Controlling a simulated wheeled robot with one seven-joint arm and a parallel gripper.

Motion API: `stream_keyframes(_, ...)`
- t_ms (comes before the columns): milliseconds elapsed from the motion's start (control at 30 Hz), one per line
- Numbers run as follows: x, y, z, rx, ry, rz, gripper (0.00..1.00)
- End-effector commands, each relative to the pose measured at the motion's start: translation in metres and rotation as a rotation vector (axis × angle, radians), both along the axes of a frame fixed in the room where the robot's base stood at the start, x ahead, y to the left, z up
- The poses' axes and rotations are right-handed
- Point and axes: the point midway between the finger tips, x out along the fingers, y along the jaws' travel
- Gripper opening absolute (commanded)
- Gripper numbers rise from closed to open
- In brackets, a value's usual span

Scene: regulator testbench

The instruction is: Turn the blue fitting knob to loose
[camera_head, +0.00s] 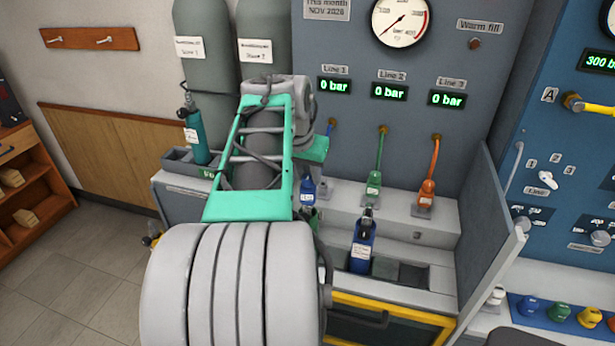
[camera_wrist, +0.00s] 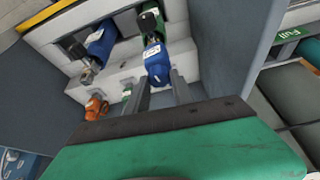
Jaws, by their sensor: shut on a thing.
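The blue fitting (camera_wrist: 156,62), with a white label, sits between the two fingers of my gripper (camera_wrist: 160,78) in the wrist view. The fingers are shut on its near end. In the head view the blue fitting (camera_head: 308,189) hangs under Line 1, just right of my teal forearm, and the fingers are hard to make out there. A green part (camera_wrist: 152,15) with a black end lies just beyond the fitting in the wrist view. I cannot read any loose or tight mark on the knob.
To the right stand the green fitting (camera_head: 374,184) and the orange fitting (camera_head: 426,190) on their hoses. A blue bottle (camera_head: 362,245) stands in a front slot beside an empty slot. A grey side panel (camera_head: 492,240) bounds the bench at right. All three lines read 0 bar.

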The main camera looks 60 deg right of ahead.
Motion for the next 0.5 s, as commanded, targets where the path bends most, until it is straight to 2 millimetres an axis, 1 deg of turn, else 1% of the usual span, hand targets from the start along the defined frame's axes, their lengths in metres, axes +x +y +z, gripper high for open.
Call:
stream_keyframes(433, 0.0, -0.0003, 0.001, -0.001, -0.001, 0.011, 0.0)
stream_keyframes(467, 0.0, -0.0003, 0.001, -0.002, -0.001, 0.011, 0.29)
stream_keyframes(500, 0.0, -0.0003, 0.001, -0.002, -0.001, 0.011, 0.33)
